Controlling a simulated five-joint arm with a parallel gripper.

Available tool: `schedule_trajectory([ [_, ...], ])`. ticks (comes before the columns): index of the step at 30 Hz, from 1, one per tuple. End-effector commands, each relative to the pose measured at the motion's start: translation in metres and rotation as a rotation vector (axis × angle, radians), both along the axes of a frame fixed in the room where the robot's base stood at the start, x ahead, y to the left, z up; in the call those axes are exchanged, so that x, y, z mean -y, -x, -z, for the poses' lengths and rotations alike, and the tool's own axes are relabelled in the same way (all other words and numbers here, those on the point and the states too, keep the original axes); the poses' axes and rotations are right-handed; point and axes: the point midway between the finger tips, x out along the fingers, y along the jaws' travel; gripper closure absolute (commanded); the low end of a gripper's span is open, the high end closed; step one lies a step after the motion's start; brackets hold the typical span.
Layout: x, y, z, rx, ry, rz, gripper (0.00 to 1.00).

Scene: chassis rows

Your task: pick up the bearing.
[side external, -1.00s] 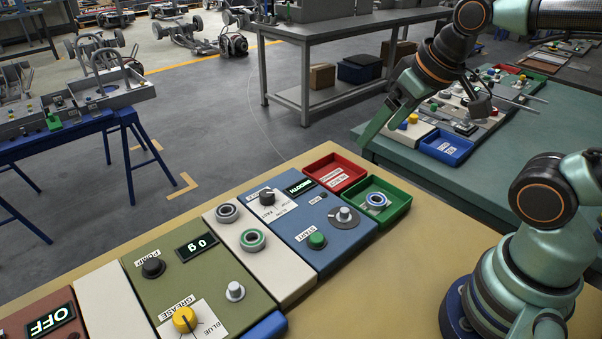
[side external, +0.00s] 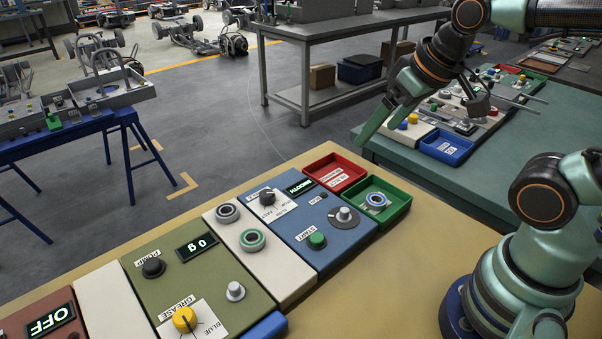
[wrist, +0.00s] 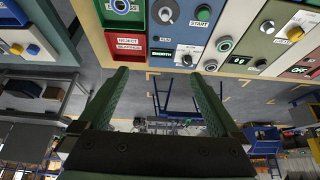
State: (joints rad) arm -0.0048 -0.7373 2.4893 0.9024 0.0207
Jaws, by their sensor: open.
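Several ring-shaped bearings are in view. A bearing with a blue ring (side external: 377,199) lies in the green tray (side external: 402,211); it also shows at the top of the wrist view (wrist: 121,5). A bearing with a green ring (side external: 252,240) and a grey one (side external: 228,213) sit on the cream panel (side external: 283,279); both show in the wrist view, green (wrist: 225,44) and grey (wrist: 210,65). My gripper (wrist: 158,74) is open and empty. In the side view its fingers (side external: 362,139) hang above and beyond the trays, apart from every bearing.
A red tray (side external: 351,165) stands behind the green one. The blue panel (side external: 345,250) carries knobs and a green START button (side external: 317,241). An olive panel (side external: 215,282) is to the left. Bare tan tabletop (side external: 385,285) lies in front. A teal table (side external: 400,156) stands behind.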

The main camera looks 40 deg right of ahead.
Motion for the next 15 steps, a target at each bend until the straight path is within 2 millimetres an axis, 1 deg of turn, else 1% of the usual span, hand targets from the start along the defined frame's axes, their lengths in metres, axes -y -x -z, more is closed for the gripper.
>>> schedule_trajectory([
  [5, -0.017, -0.018, -0.004, -0.063, -0.086, 0.125, 0.01],
  [11, -0.053, -0.055, -0.003, -0.180, -0.221, 0.401, 0.01],
  [15, -0.083, -0.080, 0.007, -0.257, -0.287, 0.611, 0.01],
])
